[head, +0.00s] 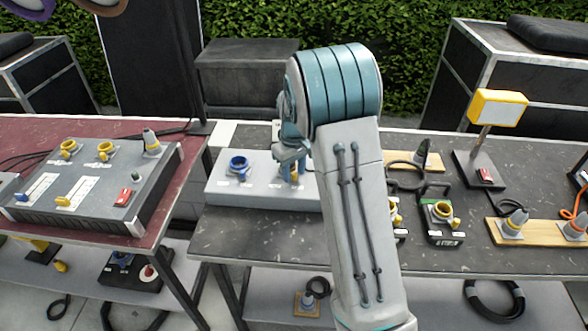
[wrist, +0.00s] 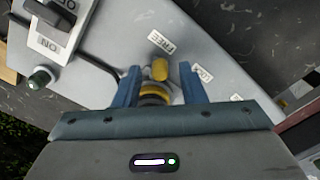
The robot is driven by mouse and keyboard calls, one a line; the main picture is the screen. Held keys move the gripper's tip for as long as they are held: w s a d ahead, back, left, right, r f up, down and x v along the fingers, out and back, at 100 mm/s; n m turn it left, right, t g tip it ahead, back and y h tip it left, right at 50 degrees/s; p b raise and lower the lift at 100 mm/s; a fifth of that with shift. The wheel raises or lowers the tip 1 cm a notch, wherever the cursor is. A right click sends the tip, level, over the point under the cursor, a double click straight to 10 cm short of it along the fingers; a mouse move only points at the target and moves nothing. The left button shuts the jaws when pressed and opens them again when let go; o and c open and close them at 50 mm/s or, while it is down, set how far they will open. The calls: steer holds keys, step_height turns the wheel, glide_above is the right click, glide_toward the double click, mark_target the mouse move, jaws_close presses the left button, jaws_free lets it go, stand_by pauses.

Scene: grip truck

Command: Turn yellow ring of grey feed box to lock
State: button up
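The grey feed box (head: 262,197) is a light grey sloped box on the dark middle table. Its yellow ring (head: 295,174) is partly hidden by my gripper in the head view. In the wrist view the yellow ring (wrist: 155,98) sits between my two blue fingers, its yellow tab (wrist: 160,69) pointing up toward the FREE label (wrist: 161,41). The LOCK label (wrist: 202,76) is right of it, partly covered by the right finger. My gripper (wrist: 160,72) is open around the ring, with a gap visible on the right side. Firm contact cannot be seen.
A blue ring (head: 238,164) is on the same box, left of the yellow one. An ON/OFF switch (wrist: 52,20) and a green knob (wrist: 41,78) show in the wrist view. A grey console (head: 100,185) stands left; a lamp (head: 497,107) and boards with connectors stand right.

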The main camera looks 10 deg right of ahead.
steer(key=shift+f, duration=0.1)
jaws_close()
steer(key=shift+a, duration=0.1)
steer(key=a+m, duration=0.1)
steer(key=m, duration=0.1)
steer(key=a+m, duration=0.1)
steer(key=m, duration=0.1)
steer(key=shift+w+m+b, duration=0.1)
steer(key=shift+m+b, duration=0.3)
steer(key=shift+w+a+m, duration=0.2)
steer(key=shift+a+m, duration=0.1)
steer(key=shift+m, duration=0.55)
steer(key=shift+w+a+m, duration=0.2)
steer(key=shift+a+m, duration=0.1)
steer(key=shift+m, duration=0.6)
steer(key=shift+w+a+m, duration=0.2)
steer(key=shift+a+m, duration=0.1)
steer(key=shift+m, duration=0.55)
jaws_free()
